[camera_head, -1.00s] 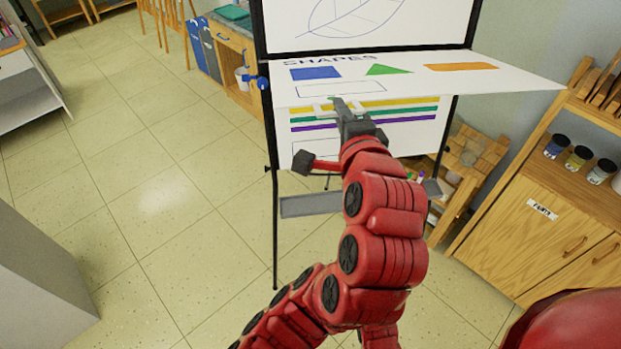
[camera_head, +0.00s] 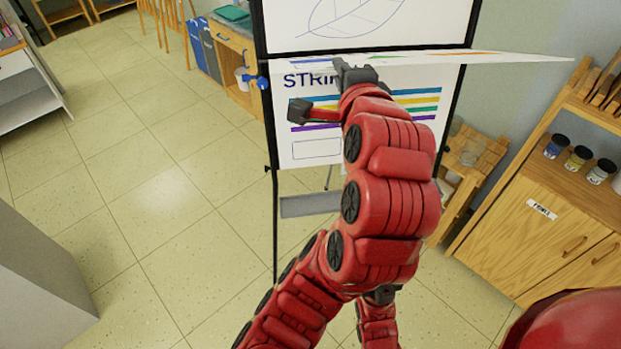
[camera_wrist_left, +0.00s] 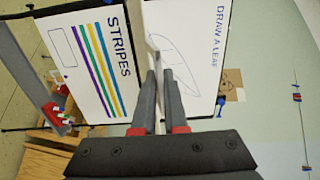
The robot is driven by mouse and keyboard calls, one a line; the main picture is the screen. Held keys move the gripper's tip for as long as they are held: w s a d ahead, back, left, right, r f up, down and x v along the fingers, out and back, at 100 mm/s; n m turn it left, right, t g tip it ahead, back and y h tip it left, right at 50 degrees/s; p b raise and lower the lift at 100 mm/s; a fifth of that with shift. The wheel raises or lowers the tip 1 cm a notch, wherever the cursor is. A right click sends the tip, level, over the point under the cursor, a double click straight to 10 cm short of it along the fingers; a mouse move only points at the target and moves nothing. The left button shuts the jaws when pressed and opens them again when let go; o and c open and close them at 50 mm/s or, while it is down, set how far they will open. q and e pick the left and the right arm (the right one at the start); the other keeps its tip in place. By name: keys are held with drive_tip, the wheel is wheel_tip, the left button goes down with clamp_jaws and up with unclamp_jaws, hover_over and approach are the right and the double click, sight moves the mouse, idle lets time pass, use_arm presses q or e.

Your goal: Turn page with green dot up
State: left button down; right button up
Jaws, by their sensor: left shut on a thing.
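A flip-chart stand holds large pages. The lifted shapes page (camera_head: 520,57) stands out from the stand, almost edge-on in the head view. My left gripper (camera_head: 340,66) is shut on this page near its free edge. In the left wrist view, the shut fingers (camera_wrist_left: 160,75) point at the thin edge of the lifted page (camera_wrist_left: 148,22). Below it the stripes page (camera_head: 300,135) hangs, with coloured bars; it also shows in the left wrist view (camera_wrist_left: 65,85). Above is the leaf page (camera_head: 420,22). No green dot can be made out. My right gripper is out of view.
A wooden paint cabinet (camera_head: 540,225) with jars (camera_head: 578,158) on its shelf stands close at right. A grey tray (camera_head: 310,205) hangs low on the stand. The tiled floor at left is clear.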

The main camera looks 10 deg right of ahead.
use_arm(q)
drive_tip(key=shift+w+r, duration=0.3)
drive_tip(key=shift+r, duration=0.35)
drive_tip(key=shift+w+r, duration=0.3)
drive_tip(key=shift+r, duration=0.3)
drive_tip(key=w+r, duration=0.5)
drive_tip(key=r, duration=0.2)
drive_tip(key=shift+w+r, duration=0.3)
drive_tip(key=shift+r, duration=0.05)
drive_tip(key=shift+a, duration=0.1)
drive_tip(key=w+r, duration=0.6)
drive_tip(key=w, duration=0.1)
drive_tip(key=shift+r, duration=0.2)
drive_tip(key=shift+s+a, duration=0.1)
